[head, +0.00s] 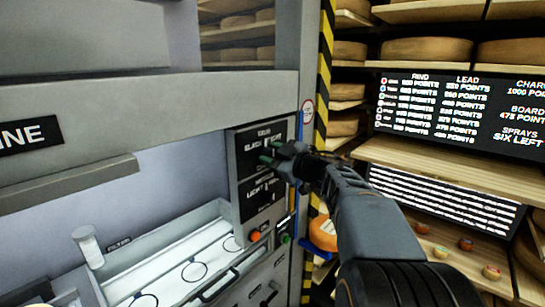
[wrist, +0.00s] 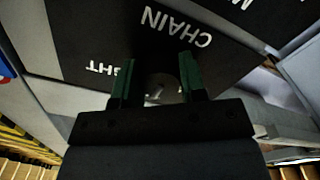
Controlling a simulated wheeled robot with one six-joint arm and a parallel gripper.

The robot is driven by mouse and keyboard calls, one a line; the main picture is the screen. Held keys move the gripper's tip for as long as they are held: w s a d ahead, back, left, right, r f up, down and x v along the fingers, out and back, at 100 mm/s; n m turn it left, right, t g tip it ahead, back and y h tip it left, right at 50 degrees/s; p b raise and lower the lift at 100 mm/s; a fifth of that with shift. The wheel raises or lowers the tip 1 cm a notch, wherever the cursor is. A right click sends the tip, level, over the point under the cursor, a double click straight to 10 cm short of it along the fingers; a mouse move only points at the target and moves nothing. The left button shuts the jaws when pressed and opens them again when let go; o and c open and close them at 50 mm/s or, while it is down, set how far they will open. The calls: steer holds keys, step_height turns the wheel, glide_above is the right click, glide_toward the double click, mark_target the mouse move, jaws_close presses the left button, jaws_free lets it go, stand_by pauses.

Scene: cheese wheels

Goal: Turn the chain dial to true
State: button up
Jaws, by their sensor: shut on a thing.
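In the wrist view the word CHAIN shows upside down on a black dial plate (wrist: 95,30). The chain dial (wrist: 163,88) is a small round grey knob, mostly in shadow. My gripper (wrist: 158,78) has its green-tipped fingers on both sides of the dial and is shut on it. Part of a word ending in GHT shows beside the left finger; the rest of the lettering is hidden. In the head view my gripper (head: 270,152) is at the upper black plate (head: 245,165), covering its right part. The dial and its pointing direction cannot be made out there.
A second black plate (head: 262,198) sits below. Under it are an orange button (head: 255,236) and a green button (head: 285,239). A white tray (head: 185,272) lies at lower left. A striped post (head: 324,70) and cheese shelves (head: 460,145) stand to the right.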

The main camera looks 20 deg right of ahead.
stand_by(0.4)
steer(key=o, duration=0.9)
steer(key=b+v, duration=0.2)
steer(key=v, duration=1.2)
steer(key=shift+w, duration=0.1)
